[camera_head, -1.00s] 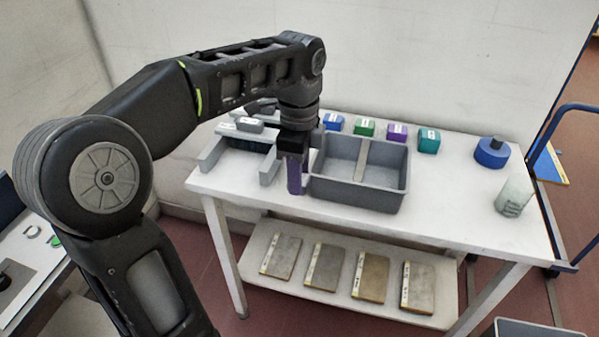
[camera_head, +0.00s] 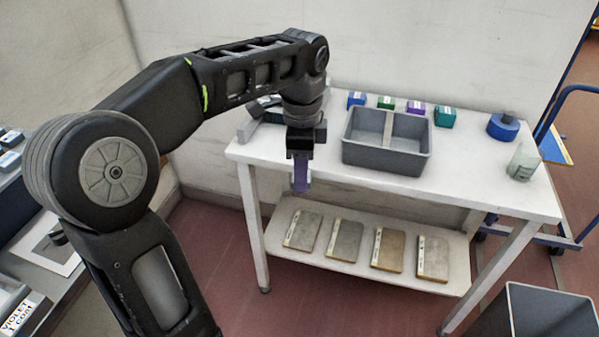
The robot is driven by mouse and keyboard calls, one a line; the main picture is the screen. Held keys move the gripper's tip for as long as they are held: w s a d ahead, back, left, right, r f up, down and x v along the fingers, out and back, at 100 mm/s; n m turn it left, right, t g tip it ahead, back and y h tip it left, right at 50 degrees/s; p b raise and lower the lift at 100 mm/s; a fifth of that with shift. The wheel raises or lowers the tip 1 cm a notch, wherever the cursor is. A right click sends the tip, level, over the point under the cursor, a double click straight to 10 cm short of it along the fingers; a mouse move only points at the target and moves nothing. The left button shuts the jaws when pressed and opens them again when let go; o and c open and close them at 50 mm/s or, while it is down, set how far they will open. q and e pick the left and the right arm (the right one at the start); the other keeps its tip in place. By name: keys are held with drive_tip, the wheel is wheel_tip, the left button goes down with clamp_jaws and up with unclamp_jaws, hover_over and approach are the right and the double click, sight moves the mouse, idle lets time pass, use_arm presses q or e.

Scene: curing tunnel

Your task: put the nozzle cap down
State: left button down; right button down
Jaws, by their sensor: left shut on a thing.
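My left gripper (camera_head: 300,168) hangs down at the end of its arm, in front of the white table's front left part. My right gripper is not in view.
A grey two-part bin (camera_head: 385,160) stands on the white table (camera_head: 465,187), right of the gripper. Behind it are several coloured blocks (camera_head: 445,117). A blue round thing (camera_head: 503,127) and a clear jar (camera_head: 523,162) stand at right. Several slabs (camera_head: 345,240) lie on the lower shelf.

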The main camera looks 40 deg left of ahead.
use_arm(q)
drive_tip(key=shift+a+r+n, duration=0.1)
drive_tip(key=shift+r+n, duration=0.05)
drive_tip(key=shift+n, duration=0.45)
drive_tip(key=shift+w+n, duration=0.25)
drive_tip(key=shift+n, duration=0.25)
drive_tip(key=w+d+f+n, duration=0.9)
drive_tip(key=d+f, duration=0.3)
drive_tip(key=f, duration=0.2)
drive_tip(key=shift+d+f, duration=0.2)
drive_tip(key=shift+d, duration=0.2)
drive_tip(key=shift+a, duration=0.1)
